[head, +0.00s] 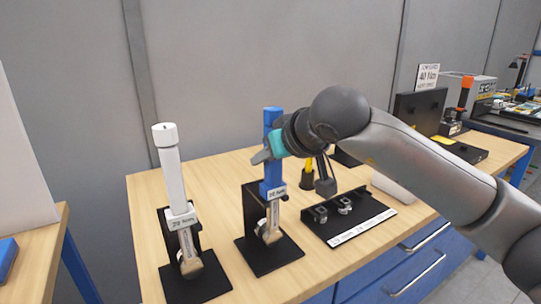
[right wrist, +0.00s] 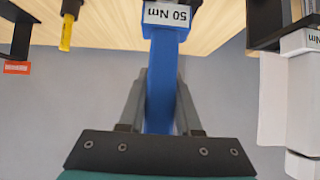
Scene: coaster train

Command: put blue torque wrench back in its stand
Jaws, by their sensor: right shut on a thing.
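The blue torque wrench (head: 271,177) stands upright with its blue handle up and its metal head low. My right gripper (head: 266,152) is shut on the upper part of the blue handle, coming from the right. In the right wrist view, the blue handle (right wrist: 164,75) runs between the two fingers, with a label reading 50 Nm near the far end. The black stand (head: 285,254) is under and behind the wrench. The wrench's lower end is at the stand, but I cannot tell whether it is fully seated. My left gripper is out of view.
A white torque wrench (head: 168,165) stands in its own black stand (head: 210,284) at the left. A black tray with small metal parts (head: 372,222) lies to the right. A yellow-handled tool (head: 307,185) is behind it. The wooden bench (head: 225,185) has bare room between the stands.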

